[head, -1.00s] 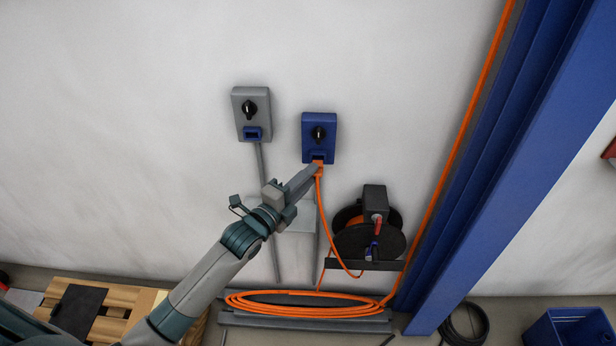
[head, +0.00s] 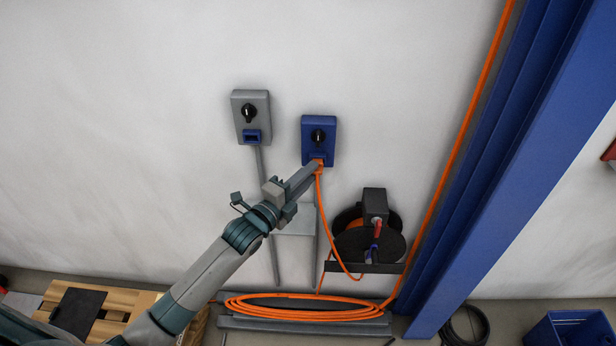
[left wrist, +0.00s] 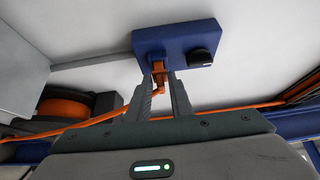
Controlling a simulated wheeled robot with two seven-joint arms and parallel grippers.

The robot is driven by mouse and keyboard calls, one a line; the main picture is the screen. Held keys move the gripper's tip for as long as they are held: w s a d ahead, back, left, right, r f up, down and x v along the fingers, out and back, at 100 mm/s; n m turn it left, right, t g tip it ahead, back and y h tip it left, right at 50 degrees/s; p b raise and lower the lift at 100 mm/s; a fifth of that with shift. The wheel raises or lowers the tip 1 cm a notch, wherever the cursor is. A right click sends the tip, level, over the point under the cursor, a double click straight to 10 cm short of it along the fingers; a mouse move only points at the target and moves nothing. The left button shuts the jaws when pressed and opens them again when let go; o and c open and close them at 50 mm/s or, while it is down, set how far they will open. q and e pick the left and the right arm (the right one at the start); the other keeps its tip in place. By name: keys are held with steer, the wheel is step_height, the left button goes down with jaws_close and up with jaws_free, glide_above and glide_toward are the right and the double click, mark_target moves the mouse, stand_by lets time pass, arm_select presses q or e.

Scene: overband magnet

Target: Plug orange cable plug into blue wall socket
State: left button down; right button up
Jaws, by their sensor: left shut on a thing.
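The blue wall socket (head: 318,138) is a box with a black rotary knob on the wall; it also shows in the left wrist view (left wrist: 185,38). The orange cable plug (left wrist: 159,68) is at the socket's lower opening, touching or partly in it; how deep it sits cannot be told. My left gripper (head: 314,166) is shut on the plug just below the socket, its two fingers on either side of the plug in the left wrist view (left wrist: 161,82). The orange cable (head: 326,215) hangs from the plug. My right gripper is not in view.
A grey socket box (head: 251,117) with a knob is on the wall to the left. A black cable reel (head: 388,243) hangs at the lower right. A blue column (head: 500,180) stands further right. Coiled orange cable (head: 300,308) lies below.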

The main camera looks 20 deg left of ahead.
arm_select(q)
steer(key=shift+w+a, duration=0.15)
steer(key=shift+w, duration=0.35)
steer(key=c, duration=1.5)
jaws_free()
steer(key=shift+s, duration=0.2)
steer(key=s, duration=0.1)
steer(key=s+d+p, duration=0.1)
steer(key=s, duration=0.1)
steer(key=s+p, duration=0.1)
steer(key=s, duration=0.1)
steer(key=shift+s+d, duration=0.2)
steer(key=shift+d, duration=0.15)
